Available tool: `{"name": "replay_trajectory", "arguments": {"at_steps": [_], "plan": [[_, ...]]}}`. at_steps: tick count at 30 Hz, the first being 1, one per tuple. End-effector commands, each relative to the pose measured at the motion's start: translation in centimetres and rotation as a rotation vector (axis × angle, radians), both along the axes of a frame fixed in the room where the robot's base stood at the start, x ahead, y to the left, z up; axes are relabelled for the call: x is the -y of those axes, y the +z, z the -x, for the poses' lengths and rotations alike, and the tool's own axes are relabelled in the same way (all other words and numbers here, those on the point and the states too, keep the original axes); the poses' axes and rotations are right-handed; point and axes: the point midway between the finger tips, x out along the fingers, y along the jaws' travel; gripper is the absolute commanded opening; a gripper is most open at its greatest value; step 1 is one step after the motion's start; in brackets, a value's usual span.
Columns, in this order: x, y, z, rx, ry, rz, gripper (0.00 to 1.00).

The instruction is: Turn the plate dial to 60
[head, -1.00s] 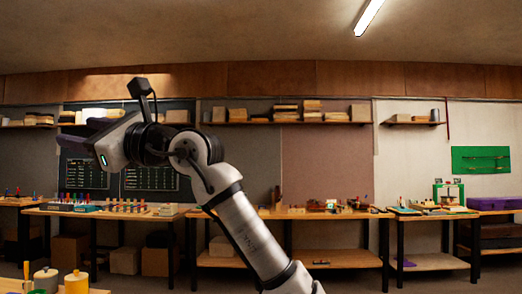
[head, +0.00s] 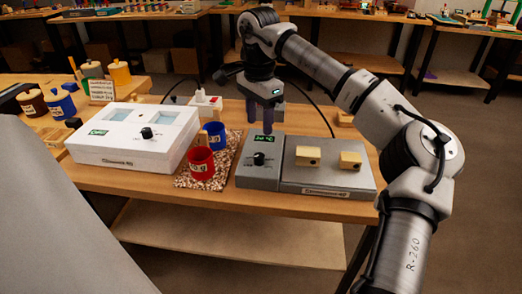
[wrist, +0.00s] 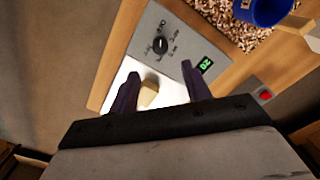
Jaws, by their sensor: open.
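The grey plate unit (head: 240,178) stands on the wooden bench. My gripper (head: 261,118) is open and points down above the back edge of the unit, behind the display. In the wrist view its two dark fingers (wrist: 160,90) are apart and the dial lies beyond them, untouched.
Wooden blocks (head: 308,156) sit on the plate's right part. A red mug (head: 201,163) and a blue mug (head: 214,134) stand on a speckled mat left of it. A white box (head: 120,155) with its own dial is farther left. Cables run behind.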

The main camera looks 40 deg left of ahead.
Motion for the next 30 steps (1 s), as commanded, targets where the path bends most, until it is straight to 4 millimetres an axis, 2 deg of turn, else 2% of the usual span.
{"name": "replay_trajectory", "arguments": {"at_steps": [1,6,13,18,27,30], "plan": [[0.0,-1.3,0.0,-0.004,0.001,0.001,0.48],[0.0,-4.9,0.1,-0.004,0.001,0.0,0.48],[0.0,-8.6,0.1,-0.002,0.0,-0.003,0.48],[0.0,-9.9,0.1,-0.002,-0.001,-0.001,0.48],[0.0,-10.1,0.1,-0.001,-0.001,-0.002,0.48],[0.0,-10.1,0.1,0.0,-0.001,-0.003,0.36]]}}
